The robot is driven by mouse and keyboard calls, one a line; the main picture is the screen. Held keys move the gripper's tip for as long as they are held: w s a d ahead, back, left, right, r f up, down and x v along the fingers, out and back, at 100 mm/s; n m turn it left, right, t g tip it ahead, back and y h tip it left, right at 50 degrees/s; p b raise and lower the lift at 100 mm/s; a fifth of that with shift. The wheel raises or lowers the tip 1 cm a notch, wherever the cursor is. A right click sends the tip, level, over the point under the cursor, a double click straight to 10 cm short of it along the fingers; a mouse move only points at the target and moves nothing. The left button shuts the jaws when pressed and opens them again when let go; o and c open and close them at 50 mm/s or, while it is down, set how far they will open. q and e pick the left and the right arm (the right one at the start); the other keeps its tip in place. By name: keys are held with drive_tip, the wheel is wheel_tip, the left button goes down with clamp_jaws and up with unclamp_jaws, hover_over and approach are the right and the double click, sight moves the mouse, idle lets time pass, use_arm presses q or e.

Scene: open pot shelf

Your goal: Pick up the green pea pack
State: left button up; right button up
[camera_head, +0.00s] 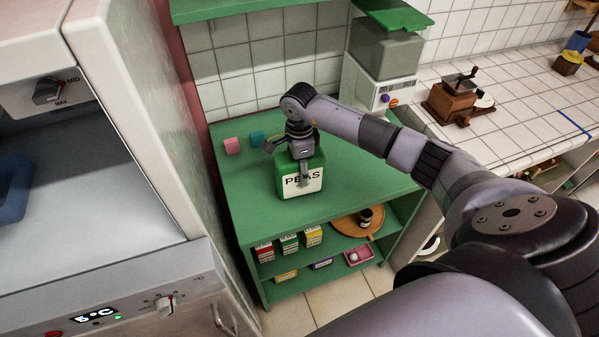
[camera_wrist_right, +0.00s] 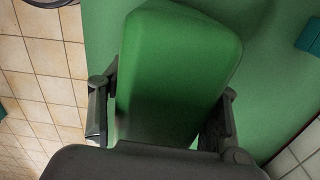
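The green pea pack (camera_head: 301,182) is a green box with a white label reading PEAS. It stands upright on the green shelf top (camera_head: 249,196). My right gripper (camera_head: 300,178) is above it, pointing down, with one finger in front of the label. In the right wrist view the pack (camera_wrist_right: 175,75) lies between the two fingers of my right gripper (camera_wrist_right: 161,118). A narrow gap shows beside the left finger; contact at the right finger is unclear. The lower part of the fingers is hidden by the dark gripper body. My left gripper is out of view.
A pink block (camera_head: 232,146) and a teal block (camera_head: 257,139) are behind the pack. Small boxes (camera_head: 289,243) and a round wooden board (camera_head: 346,226) are on the shelf below.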

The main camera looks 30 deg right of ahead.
drive_tip(key=c, duration=1.1)
drive_tip(key=shift+c, duration=0.2)
drive_tip(key=shift+r, duration=0.15)
